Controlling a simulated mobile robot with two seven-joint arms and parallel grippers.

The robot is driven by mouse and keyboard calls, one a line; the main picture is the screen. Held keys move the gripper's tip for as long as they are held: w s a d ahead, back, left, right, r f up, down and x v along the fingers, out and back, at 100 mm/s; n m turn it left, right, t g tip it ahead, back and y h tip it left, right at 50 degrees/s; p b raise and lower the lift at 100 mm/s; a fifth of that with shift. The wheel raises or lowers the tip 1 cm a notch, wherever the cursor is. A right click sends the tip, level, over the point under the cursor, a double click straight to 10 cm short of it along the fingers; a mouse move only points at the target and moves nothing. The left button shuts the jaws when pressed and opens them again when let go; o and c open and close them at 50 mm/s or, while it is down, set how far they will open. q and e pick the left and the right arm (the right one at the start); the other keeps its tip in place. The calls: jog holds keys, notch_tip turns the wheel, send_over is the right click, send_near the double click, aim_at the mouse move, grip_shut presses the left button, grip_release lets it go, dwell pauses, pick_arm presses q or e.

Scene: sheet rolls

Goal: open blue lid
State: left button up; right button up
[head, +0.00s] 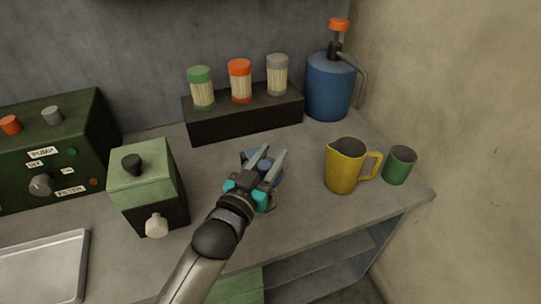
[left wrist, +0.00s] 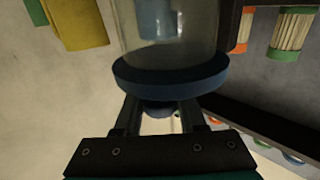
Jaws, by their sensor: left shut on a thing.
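The blue lid (head: 265,164) shows in the head view near the middle of the counter, partly hidden by my left gripper (head: 275,152). In the left wrist view the blue lid (left wrist: 170,77) is a wide disc against a clear glass jar (left wrist: 170,30), with something blue inside the jar. A smaller blue knob (left wrist: 160,109) stands out from the lid, between the two fingers of my left gripper (left wrist: 159,103). The gripper is shut on this lid at its knob. I see no gap between lid and jar. My right gripper is not in view.
A yellow pitcher (head: 345,165) and green cup (head: 399,165) stand to the right. Behind is a dark rack (head: 245,115) with several capped jars, beside a blue canister (head: 329,87). A green box (head: 142,168) with knobs stands left. Bare counter surrounds the lid.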

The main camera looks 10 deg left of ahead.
pick_arm(q)
grip_shut()
dwell(0.8)
